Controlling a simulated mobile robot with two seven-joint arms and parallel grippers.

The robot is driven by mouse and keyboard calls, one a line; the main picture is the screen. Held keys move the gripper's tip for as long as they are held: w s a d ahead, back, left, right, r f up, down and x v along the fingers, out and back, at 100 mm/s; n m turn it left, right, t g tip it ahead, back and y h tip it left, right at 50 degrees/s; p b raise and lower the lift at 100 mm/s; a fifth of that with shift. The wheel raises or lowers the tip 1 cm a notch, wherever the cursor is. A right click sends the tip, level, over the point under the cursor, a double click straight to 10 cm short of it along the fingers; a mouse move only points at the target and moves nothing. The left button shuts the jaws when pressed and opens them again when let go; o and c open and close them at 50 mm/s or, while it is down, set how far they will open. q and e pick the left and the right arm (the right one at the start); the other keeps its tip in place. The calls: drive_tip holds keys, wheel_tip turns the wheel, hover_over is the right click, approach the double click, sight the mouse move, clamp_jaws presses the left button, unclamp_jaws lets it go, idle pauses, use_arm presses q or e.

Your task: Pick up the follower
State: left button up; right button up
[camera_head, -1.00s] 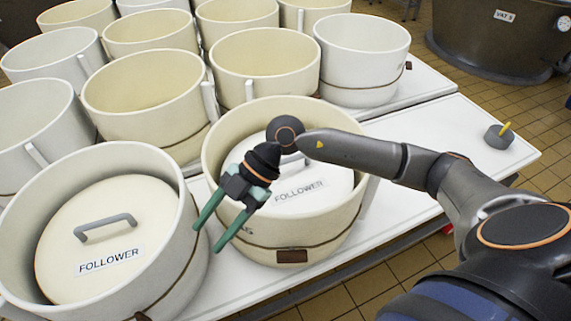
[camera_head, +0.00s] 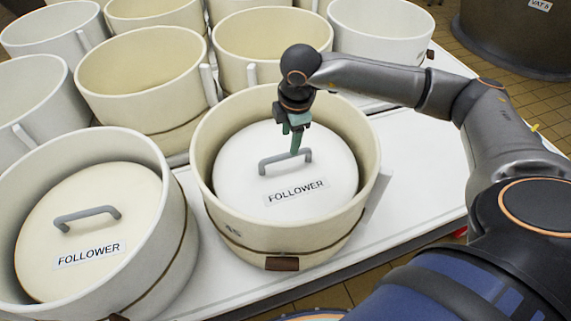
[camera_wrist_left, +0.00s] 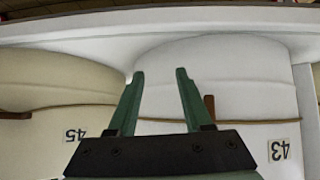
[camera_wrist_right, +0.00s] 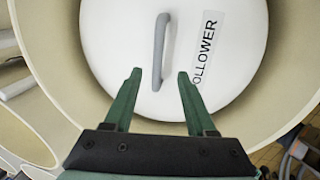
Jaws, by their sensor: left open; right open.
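A white round follower (camera_head: 240,170) with a grey bar handle (camera_head: 285,161) and a FOLLOWER label lies inside the cream mould at the centre. A second, cream follower (camera_head: 135,195) with a grey handle lies in the mould at the lower left. My right gripper (camera_head: 297,140) points down over the white follower, close to its handle. In the right wrist view its two green fingers (camera_wrist_right: 157,75) are open and empty, with the handle (camera_wrist_right: 161,38) just ahead of and between the tips. My left gripper (camera_wrist_left: 158,75) is open and empty, facing moulds marked 45 and 43.
The centre mould (camera_head: 370,150) has a high rim around the white follower. Several empty cream and white moulds (camera_head: 140,85) crowd the table behind. Bare white tabletop (camera_head: 425,150) lies to the right. A dark vat (camera_head: 515,35) stands at the far right.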

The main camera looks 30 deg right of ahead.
sight(286, 155)
drive_tip(key=f, duration=0.2)
drive_tip(key=w+f, duration=0.1)
drive_tip(key=f, duration=0.2)
drive_tip(key=w+f, duration=0.1)
drive_tip(key=f, duration=0.2)
drive_tip(key=shift+r, duration=0.1)
clamp_jaws()
idle(1.2)
drive_tip(key=shift+w+r, duration=0.1)
drive_tip(key=shift+r, duration=0.1)
